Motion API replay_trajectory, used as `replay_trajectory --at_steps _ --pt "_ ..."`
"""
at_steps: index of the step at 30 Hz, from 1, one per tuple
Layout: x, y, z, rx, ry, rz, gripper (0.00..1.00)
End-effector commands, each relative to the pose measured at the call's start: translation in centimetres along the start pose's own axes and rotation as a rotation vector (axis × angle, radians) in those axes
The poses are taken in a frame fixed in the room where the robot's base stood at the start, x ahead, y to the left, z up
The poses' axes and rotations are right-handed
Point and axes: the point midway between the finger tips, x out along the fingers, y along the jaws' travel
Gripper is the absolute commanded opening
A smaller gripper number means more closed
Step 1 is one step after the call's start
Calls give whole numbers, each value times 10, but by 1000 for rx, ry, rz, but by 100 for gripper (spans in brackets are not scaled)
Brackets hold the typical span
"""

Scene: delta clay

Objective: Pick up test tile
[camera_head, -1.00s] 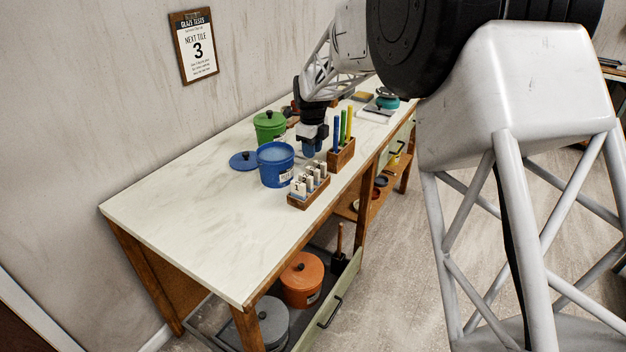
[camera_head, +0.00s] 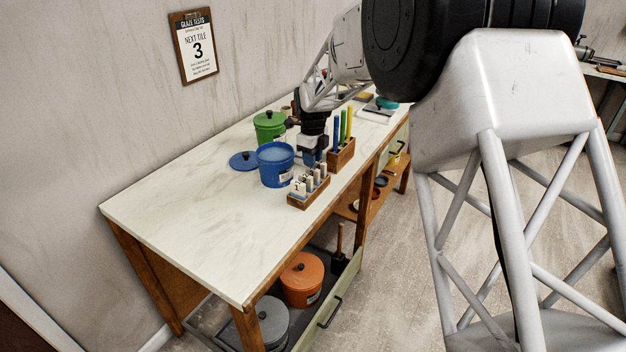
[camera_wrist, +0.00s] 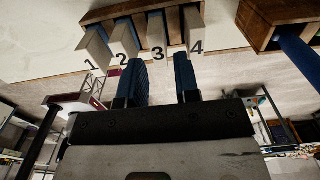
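Several white-topped test tiles with blue lower parts stand in a wooden rack (camera_head: 309,200), just right of the blue bucket. The wrist view shows them numbered: tile 1 (camera_wrist: 95,51), tile 2 (camera_wrist: 123,42), tile 3 (camera_wrist: 157,34) and tile 4 (camera_wrist: 194,32). My gripper (camera_head: 311,160) is low behind the rack, between the blue bucket and the pen holder. In the wrist view my gripper (camera_wrist: 161,66) is open, its two blue fingers apart. Tile 3 lines up with the gap between them. Nothing shows held; contact cannot be told.
A blue bucket (camera_head: 275,168) stands close left, with its lid (camera_head: 243,161) beside it. A wooden holder (camera_head: 341,157) with tall coloured sticks stands right. A green jar (camera_head: 268,125) is behind. The near worktop (camera_head: 190,217) is clear.

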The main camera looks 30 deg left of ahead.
Motion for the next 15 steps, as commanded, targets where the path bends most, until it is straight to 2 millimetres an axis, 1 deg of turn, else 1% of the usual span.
replay_trajectory --at_steps 9,12,15 --pt "35 2 -3 0 1 1 30" --pt "42 2 -3 0 0 0 30" --pt "46 2 -3 0 0 0 30"
